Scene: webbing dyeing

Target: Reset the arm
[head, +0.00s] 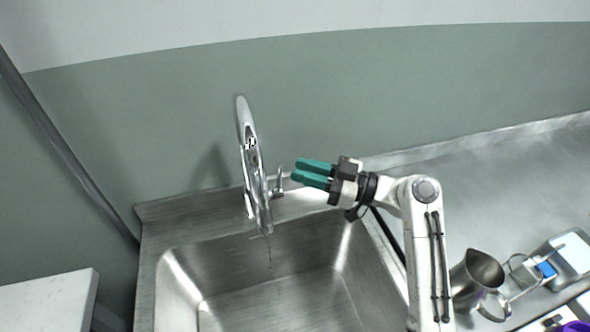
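My gripper (298,172) has teal fingers and points left, beside the faucet's small lever (279,181). I see no object between the fingers. They lie close together with a narrow dark gap, and from this angle I cannot tell how far apart they are. My white arm reaches up from the lower right, bends at the elbow and stretches left over the back right of the sink.
A steel sink (180,245) with a tall chrome faucet (249,150) stands below the arm; a thin dark trickle hangs under the spout. A metal pitcher (474,278) and a small tray with a blue item (546,269) are on the right counter. Its back is clear.

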